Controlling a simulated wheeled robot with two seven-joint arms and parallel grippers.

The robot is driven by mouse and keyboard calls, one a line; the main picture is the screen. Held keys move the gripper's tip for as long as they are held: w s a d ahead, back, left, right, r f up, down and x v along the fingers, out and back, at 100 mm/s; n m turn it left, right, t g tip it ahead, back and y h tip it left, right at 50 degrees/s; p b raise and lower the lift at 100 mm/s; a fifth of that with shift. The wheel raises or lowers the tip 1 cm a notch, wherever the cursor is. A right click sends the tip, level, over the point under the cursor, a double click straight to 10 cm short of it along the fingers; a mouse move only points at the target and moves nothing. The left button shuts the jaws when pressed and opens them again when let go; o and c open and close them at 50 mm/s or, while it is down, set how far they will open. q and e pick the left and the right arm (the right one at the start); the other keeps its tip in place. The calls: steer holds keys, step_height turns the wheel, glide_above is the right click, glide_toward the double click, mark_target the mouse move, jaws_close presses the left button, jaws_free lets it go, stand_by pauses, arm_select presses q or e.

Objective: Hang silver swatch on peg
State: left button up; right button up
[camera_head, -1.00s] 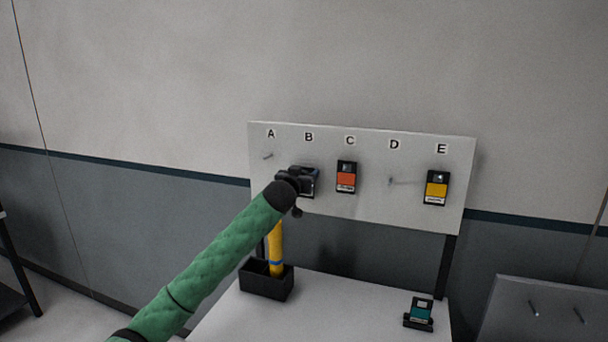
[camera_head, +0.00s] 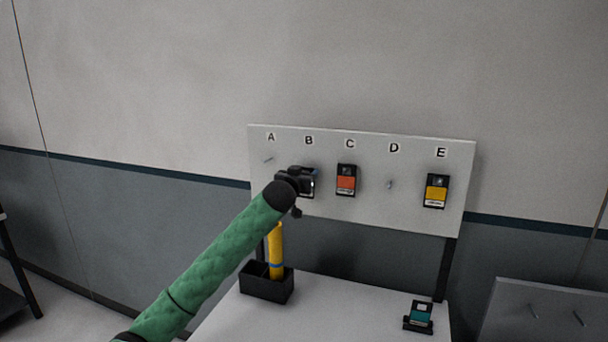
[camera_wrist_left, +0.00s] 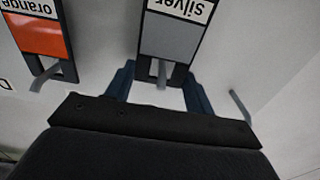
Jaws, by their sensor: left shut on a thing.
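The silver swatch (camera_wrist_left: 170,38) is a dark-framed card with a grey patch and a "Silver" label, upside down in the left wrist view. A peg (camera_wrist_left: 161,73) shows at the slot in its top end; how far it passes through is hard to tell. My left gripper (camera_wrist_left: 157,92) has its blue fingers on either side of that end, shut on the swatch. In the head view my left gripper (camera_head: 308,182) is at the board below letter B and mostly hides the swatch. My right gripper is not in view.
The pegboard (camera_head: 420,215) carries an orange swatch (camera_head: 346,181) at C and a yellow one (camera_head: 437,191) at E. Pegs at A (camera_head: 268,160) and D (camera_head: 390,184) are bare. Below are a black bin (camera_head: 267,288) with a yellow tube and a teal swatch (camera_head: 420,315) in a holder.

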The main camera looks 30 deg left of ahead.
arm_select(q)
steer(key=shift+v, duration=2.85)
